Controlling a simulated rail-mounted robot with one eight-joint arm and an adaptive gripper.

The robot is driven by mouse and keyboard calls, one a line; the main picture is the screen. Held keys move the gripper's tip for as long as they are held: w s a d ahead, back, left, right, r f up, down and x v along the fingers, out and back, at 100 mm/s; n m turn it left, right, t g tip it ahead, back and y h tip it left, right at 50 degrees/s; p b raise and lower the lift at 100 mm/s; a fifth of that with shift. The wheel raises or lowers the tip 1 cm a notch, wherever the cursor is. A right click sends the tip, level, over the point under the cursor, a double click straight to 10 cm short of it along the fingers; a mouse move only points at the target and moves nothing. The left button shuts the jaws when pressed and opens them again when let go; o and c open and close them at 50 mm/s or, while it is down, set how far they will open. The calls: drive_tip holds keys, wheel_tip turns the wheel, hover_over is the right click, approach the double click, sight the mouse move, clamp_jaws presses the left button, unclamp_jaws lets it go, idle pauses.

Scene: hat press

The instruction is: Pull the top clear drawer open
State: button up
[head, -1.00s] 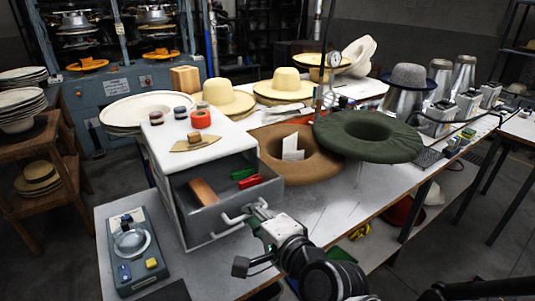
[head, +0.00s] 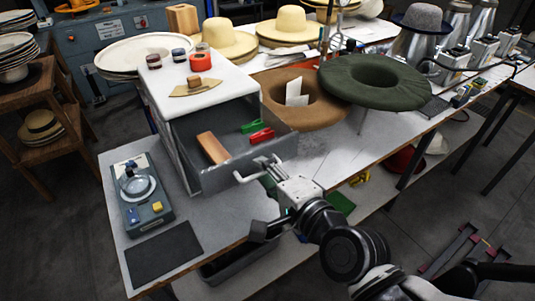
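The white drawer cabinet (head: 222,91) stands on the workbench. Its top drawer (head: 235,167) is pulled partly out toward me and looks grey. A tan block (head: 212,148), a green clip (head: 251,126) and a red clip (head: 261,136) lie inside it. The drawer's pale bar handle (head: 247,177) is on its front. My gripper (head: 271,178) is at the right part of this handle, in front of the drawer. Its fingertips are small and overlap the handle, so their opening and grip cannot be made out.
A grey device (head: 143,197) and a dark mat (head: 163,254) lie left of the drawer. A brown hat (head: 318,112) and a dark green hat (head: 405,97) are close on the right. Small items sit on the cabinet top. The bench between drawer and front edge is mostly clear.

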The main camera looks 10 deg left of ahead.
sight(264, 147)
drive_tip(key=shift+r, duration=0.1)
drive_tip(key=shift+w+r, duration=0.1)
drive_tip(key=shift+r, duration=1)
drive_tip(key=o, duration=1.5)
wheel_tip(264, 147, up, 4)
drive_tip(key=shift+f, duration=0.1)
drive_tip(key=shift+o, duration=0.2)
drive_tip(key=shift+r, duration=0.9)
drive_tip(key=c, duration=1.1)
drive_tip(key=shift+r, duration=0.3)
drive_tip(key=c, duration=0.4)
drive_tip(key=shift+r, duration=0.75)
drive_tip(key=shift+c, duration=0.2)
